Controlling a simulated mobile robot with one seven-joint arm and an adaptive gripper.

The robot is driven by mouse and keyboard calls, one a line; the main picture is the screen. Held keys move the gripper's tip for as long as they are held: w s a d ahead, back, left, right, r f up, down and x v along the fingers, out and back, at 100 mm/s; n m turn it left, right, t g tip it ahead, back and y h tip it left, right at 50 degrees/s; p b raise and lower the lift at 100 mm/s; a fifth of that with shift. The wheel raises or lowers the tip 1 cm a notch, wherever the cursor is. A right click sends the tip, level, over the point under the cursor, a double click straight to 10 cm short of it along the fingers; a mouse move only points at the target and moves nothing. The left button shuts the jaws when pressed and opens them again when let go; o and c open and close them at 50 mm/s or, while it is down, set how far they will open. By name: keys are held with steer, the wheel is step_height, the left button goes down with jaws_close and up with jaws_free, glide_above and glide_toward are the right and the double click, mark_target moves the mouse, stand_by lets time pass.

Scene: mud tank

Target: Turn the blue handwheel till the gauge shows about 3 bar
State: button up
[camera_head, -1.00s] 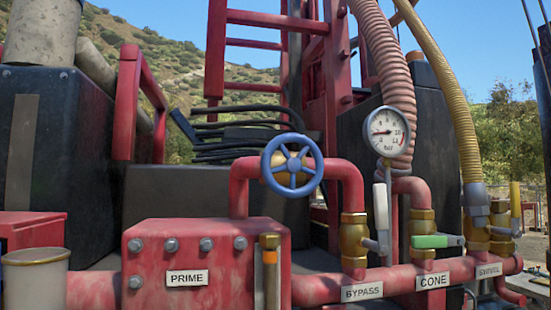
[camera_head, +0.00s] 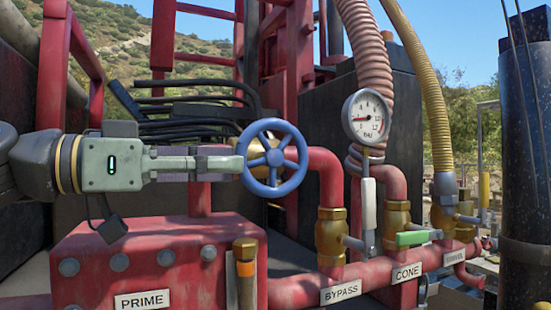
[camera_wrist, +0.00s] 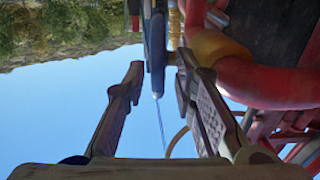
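The blue handwheel (camera_head: 272,185) stands upright in the middle of the head view, in front of a red pipe. My gripper (camera_head: 240,163) reaches in from the left, with its fingertips at the wheel's left rim. In the wrist view my gripper (camera_wrist: 157,68) is open, its fingers well apart. The wheel (camera_wrist: 156,75) shows edge-on between them, with gaps on both sides. The round white gauge (camera_head: 367,104) is right of and above the wheel. Its needle points left; the small figures are too blurred for an exact reading.
A red block marked PRIME (camera_head: 142,301) lies below my arm, with an orange-banded brass valve (camera_head: 245,265) at its right. Right of the wheel stand the BYPASS valve (camera_head: 330,238), with its white lever (camera_head: 369,210), and the CONE valve with green handle (camera_head: 412,238). Black hoses (camera_head: 190,104) lie behind.

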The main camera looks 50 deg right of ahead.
mark_target(265, 163)
steer(key=p+x, duration=0.1)
steer(key=x, duration=0.7)
steer(key=shift+s+d+p, duration=0.1)
steer(key=shift+d+p, duration=0.1)
steer(key=shift+p, duration=0.15)
steer(key=shift+c, duration=0.6)
jaws_close()
